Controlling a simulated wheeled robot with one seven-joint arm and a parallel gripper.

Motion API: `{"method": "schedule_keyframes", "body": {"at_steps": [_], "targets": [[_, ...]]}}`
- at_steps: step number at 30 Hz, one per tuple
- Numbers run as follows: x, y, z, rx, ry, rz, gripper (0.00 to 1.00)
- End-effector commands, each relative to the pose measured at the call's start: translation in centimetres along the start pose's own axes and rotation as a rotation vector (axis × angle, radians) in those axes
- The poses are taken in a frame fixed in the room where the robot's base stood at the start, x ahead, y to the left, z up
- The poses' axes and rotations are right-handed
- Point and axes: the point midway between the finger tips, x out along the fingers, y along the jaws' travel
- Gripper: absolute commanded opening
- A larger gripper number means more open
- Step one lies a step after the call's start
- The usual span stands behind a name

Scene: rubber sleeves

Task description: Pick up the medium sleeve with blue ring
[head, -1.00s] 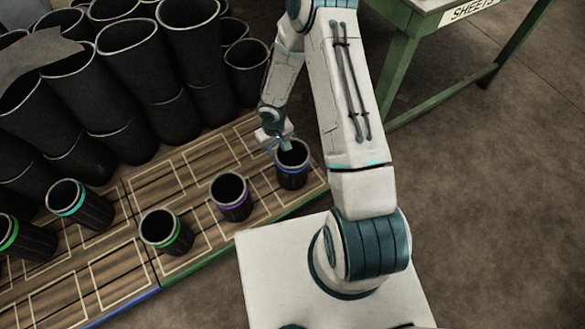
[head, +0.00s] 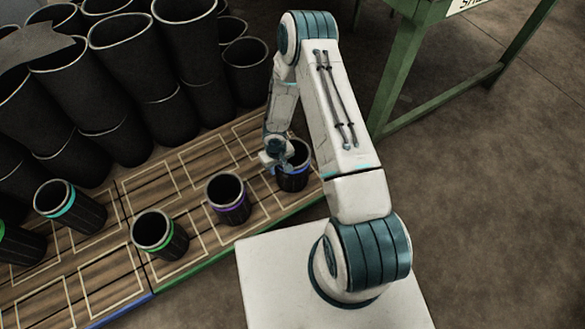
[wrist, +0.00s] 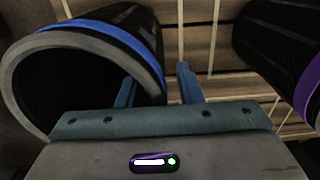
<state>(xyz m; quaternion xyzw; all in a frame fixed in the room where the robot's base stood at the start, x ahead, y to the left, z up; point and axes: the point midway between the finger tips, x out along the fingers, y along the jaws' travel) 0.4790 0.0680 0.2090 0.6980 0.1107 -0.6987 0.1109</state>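The blue-ringed sleeve (head: 295,179) is a black open tube standing upright at the right end of the wooden pallet. In the wrist view it fills the left side, with its grey rim and blue ring (wrist: 135,42) showing. My gripper (head: 284,160) is at its rim, on the left in the head view. In the wrist view my gripper (wrist: 157,88) has its fingers apart. One finger appears over the dark mouth, the other outside the wall, with a gap to the wall. Whether either finger touches is unclear.
A purple-ringed sleeve (head: 231,205) stands nearby, also at right in the wrist view (wrist: 309,92). Green-ringed (head: 162,240) and teal-ringed (head: 78,211) sleeves stand farther left. Large black sleeves (head: 120,65) crowd behind. A green table (head: 400,75) stands at back right.

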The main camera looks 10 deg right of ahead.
Motion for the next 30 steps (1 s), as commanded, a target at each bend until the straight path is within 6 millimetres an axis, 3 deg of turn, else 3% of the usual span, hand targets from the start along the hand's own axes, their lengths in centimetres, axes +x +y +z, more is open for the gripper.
{"method": "schedule_keyframes", "body": {"at_steps": [7,10,11,30], "targets": [[0.11,0.00,-0.05,0.001,0.001,0.000,0.33],[0.11,0.00,-0.04,0.001,0.001,0.000,0.05],[0.11,0.00,-0.04,0.001,0.001,0.000,0.00],[0.10,0.04,-0.02,0.001,0.000,0.001,0.00]]}}
